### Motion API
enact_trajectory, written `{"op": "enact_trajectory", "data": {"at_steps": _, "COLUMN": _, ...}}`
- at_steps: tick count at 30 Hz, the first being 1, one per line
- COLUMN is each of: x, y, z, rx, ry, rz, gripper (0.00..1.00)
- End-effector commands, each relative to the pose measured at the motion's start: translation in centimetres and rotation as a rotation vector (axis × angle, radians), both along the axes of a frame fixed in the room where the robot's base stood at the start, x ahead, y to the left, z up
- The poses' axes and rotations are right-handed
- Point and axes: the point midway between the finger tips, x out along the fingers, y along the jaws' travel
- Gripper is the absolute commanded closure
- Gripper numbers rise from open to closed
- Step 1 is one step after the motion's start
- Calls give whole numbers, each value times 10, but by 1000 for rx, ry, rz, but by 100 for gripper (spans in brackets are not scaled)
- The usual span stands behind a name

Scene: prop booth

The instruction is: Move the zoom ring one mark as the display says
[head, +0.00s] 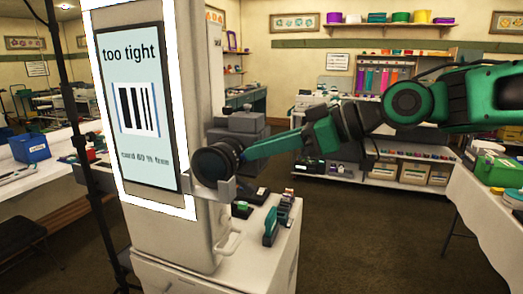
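The display (115,95) on the tall pale booth panel reads "too tight" above a picture of black and white stripes, with a small line of text below that looks like "card 60 % free". A black lens with its zoom ring (213,164) sits in a grey bracket at the panel's right edge. My arm comes in from the right, and my gripper (243,152) is at the right side of the lens, its green fingers reaching to the ring. The fingertips overlap the lens in the picture, so I cannot tell whether they are closed on it. The ring's marks are too small to read.
A white cabinet (283,240) below the lens carries several small dark and green items. A black stand pole (85,180) rises left of the panel. A white table (490,215) with green boxes stands at the right. The carpet between is clear.

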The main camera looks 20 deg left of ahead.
Motion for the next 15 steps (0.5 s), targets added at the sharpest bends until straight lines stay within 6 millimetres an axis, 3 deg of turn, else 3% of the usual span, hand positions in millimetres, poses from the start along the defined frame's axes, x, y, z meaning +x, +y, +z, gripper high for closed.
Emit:
{"op": "enact_trajectory", "data": {"at_steps": 13, "x": 1, "y": 10, "z": -4, "rx": 0, "ry": 0, "rz": 0, "gripper": 80}}
{"op": "enact_trajectory", "data": {"at_steps": 15, "x": 1, "y": 10, "z": -4, "rx": 0, "ry": 0, "rz": 0, "gripper": 94}}
